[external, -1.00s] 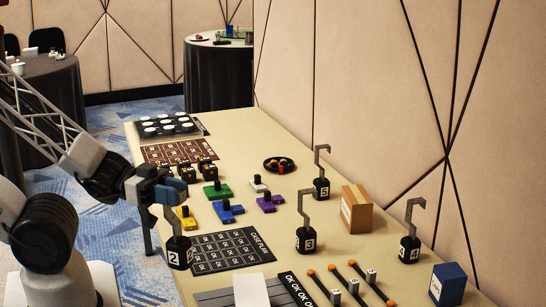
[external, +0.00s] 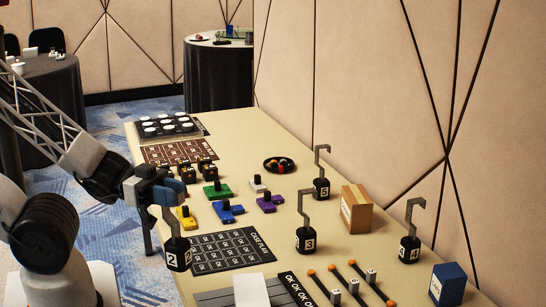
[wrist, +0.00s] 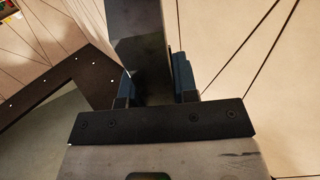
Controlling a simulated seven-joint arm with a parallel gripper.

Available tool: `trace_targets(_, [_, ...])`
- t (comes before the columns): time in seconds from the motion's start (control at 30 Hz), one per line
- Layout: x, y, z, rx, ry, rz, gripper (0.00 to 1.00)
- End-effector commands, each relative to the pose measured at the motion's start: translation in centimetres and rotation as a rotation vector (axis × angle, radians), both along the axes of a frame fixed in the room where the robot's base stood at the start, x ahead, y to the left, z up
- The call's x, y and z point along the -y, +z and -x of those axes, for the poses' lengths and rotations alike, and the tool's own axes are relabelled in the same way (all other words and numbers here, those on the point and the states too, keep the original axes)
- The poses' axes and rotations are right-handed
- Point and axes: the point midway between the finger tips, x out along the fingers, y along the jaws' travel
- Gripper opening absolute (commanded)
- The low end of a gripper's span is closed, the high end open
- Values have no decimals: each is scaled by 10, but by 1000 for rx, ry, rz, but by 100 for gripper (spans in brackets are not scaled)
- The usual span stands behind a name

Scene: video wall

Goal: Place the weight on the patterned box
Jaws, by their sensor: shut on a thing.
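My gripper (external: 176,191) is at the left edge of the table, shut on the hook of the black weight marked 2 (external: 178,254). The weight hangs below the gripper by the near left table edge; I cannot tell whether it touches the table. In the wrist view a dark grey piece (wrist: 139,45) sits between the blue fingers. Two boxes stand at the right: a tan box with a paler stripe (external: 358,210) and a small dark blue box with white marks (external: 447,286). Neither shows a clear pattern at this size.
A black grid mat (external: 232,250), coloured blocks (external: 227,210) and orange-tipped rods (external: 345,284) lie on the table. A wall runs along the right.

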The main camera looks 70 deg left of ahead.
Motion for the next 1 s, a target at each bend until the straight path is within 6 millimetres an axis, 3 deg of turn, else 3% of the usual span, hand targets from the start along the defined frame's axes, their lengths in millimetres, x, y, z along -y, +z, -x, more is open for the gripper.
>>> trace_targets(1.0, [17, -3, -33, 1, 0, 1, 0])
